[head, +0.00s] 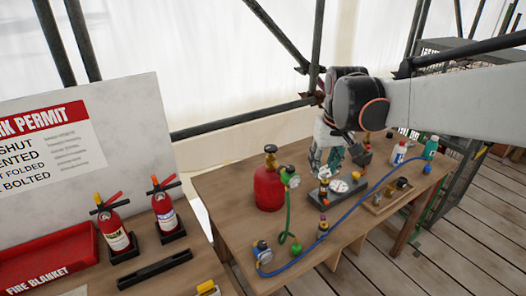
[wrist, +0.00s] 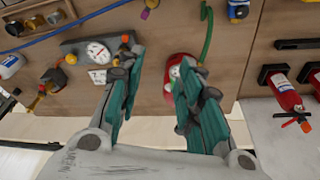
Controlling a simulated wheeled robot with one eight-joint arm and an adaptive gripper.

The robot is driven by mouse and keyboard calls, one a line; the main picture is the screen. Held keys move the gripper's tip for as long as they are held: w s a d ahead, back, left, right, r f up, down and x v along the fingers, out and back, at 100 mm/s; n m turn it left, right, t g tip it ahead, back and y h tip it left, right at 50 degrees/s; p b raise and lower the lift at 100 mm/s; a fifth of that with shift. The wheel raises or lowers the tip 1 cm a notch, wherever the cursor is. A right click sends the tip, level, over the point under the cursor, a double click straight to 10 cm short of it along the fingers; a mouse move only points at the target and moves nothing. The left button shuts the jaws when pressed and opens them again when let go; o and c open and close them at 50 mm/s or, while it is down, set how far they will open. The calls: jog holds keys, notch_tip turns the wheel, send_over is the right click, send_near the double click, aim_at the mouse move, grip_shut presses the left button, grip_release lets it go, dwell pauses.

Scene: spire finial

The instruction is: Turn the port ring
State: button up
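My gripper (head: 327,160) is above the wooden table, over the far side of a dark block with a round white gauge (head: 338,187). In the wrist view my gripper (wrist: 159,60) has its green-padded fingers spread, with bare table between the tips. The gauge (wrist: 98,51) is left of the left finger there. A small orange fitting (wrist: 125,39) on the block is close to that fingertip in the picture; I cannot tell whether they touch. I cannot tell which part is the port ring. A small purple and orange fitting (head: 322,228) stands in front of the block.
A red cylinder (head: 268,187) with a green hose (head: 287,220) stands left of my gripper. A blue hose (head: 345,222) crosses the table front. A tray (head: 378,208) of brass parts and bottles (head: 430,148) are at right. Fire extinguishers (head: 114,230) stand on the left bench.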

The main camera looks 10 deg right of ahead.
jog(key=w+d+f+g, duration=0.2)
jog(key=w+d+f, duration=0.4)
jog(key=w, duration=0.2)
send_over(327, 201)
notch_tip(327, 201, down, 7)
jog(key=shift+m+g, duration=0.3)
jog(key=shift+g, duration=0.1)
notch_tip(327, 201, down, 13)
jog(key=b, duration=0.3)
jog(key=shift+s+a+f+b, duration=0.1)
jog(key=shift+f+b, duration=0.1)
jog(key=shift+b, duration=0.2)
jog(key=shift+c, duration=0.5)
grip_shut()
